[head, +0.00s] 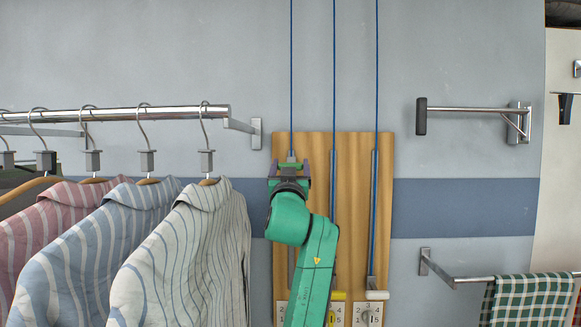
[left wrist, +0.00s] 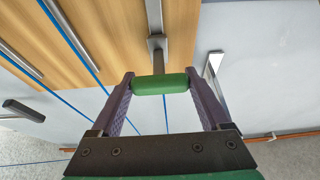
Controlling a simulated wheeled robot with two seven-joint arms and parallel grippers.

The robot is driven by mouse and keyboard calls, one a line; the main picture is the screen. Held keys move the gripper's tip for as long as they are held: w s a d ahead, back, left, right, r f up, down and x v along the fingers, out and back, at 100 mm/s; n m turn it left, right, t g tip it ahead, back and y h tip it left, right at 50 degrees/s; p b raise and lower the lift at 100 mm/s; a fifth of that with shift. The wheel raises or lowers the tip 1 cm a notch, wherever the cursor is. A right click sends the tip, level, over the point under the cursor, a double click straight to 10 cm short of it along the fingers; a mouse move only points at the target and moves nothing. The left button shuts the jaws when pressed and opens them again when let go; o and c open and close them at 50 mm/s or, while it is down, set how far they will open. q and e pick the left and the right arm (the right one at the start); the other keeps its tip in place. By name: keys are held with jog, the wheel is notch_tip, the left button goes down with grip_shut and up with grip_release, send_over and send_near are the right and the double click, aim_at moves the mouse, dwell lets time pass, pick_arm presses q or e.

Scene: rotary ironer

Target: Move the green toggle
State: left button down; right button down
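The green toggle (left wrist: 161,84) is a short green bar on a grey stem that comes out of a metal track in the wooden board (head: 325,180). In the left wrist view it lies crosswise between the two purple fingers of my left gripper (left wrist: 161,86), and its ends appear to touch both fingers. In the head view my left gripper (head: 289,168) is at the top of the board's left track, with its green wrist below it. My right gripper is in neither view.
A yellow toggle (head: 337,295) and a white toggle (head: 377,295) sit low on the other tracks, near number plates. Blue cords (head: 334,65) run upward. Striped shirts (head: 200,260) hang on a rail at left. A metal bracket arm (head: 465,109) and a checked cloth (head: 530,298) are at right.

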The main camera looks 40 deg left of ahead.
pick_arm(q)
notch_tip(320, 180, down, 35)
jog(key=b, duration=2.7)
jog(key=shift+w+b, duration=0.15)
jog(key=shift+b, duration=0.2)
jog(key=shift+c, duration=0.5)
grip_release()
jog(key=shift+o, duration=0.5)
jog(key=shift+r, duration=0.1)
jog(key=b+v, duration=0.3)
jog(key=v, duration=1.1)
jog(key=shift+s+d, duration=0.2)
jog(key=shift+s, duration=0.1)
